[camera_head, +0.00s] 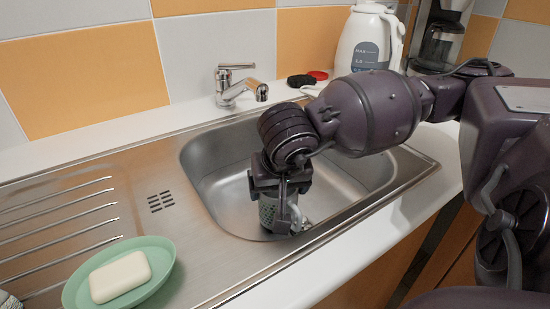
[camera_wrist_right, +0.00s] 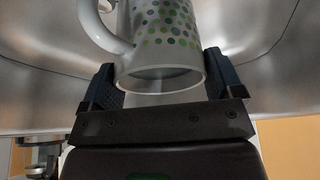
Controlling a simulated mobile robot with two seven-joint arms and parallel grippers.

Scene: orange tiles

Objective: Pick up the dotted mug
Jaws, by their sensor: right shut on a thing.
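The dotted mug (camera_wrist_right: 165,45) is white with green and grey dots. In the right wrist view it sits between the two fingers of my right gripper (camera_wrist_right: 162,85), with its handle (camera_wrist_right: 102,30) toward the upper left. My right gripper (camera_head: 281,200) is shut on it. In the head view the mug (camera_head: 268,212) shows below the gripper, inside the sink basin, partly hidden by the fingers. I cannot tell whether it touches the basin floor. My left gripper is not in view.
The steel sink (camera_head: 225,180) has walls close around the gripper. A faucet (camera_head: 238,88) stands behind it. A green dish (camera_head: 150,282) with a soap bar (camera_head: 120,277) sits at the front left. A white kettle (camera_head: 368,38) stands at the back right.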

